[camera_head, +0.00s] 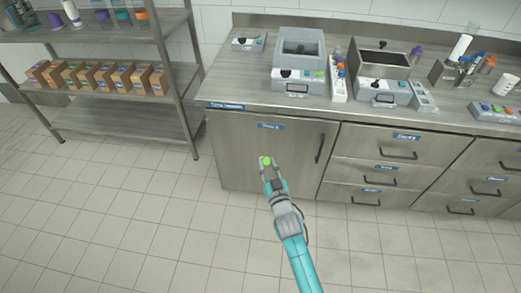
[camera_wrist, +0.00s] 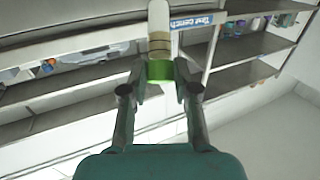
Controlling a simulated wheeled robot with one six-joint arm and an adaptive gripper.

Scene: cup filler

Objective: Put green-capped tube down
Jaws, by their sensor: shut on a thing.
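My gripper (camera_head: 267,171) is shut on the green-capped tube (camera_head: 266,160) and holds it up in front of the bench, with only the green top clear in the head view. In the wrist view my gripper (camera_wrist: 160,72) has its fingers on both sides of the green cap (camera_wrist: 160,71). The pale tube body (camera_wrist: 158,25) extends beyond the fingers, away from the wrist. The tube is in the air, apart from the bench.
A metal shelf (camera_head: 110,118) with cardboard boxes stands at left. The floor is clear.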

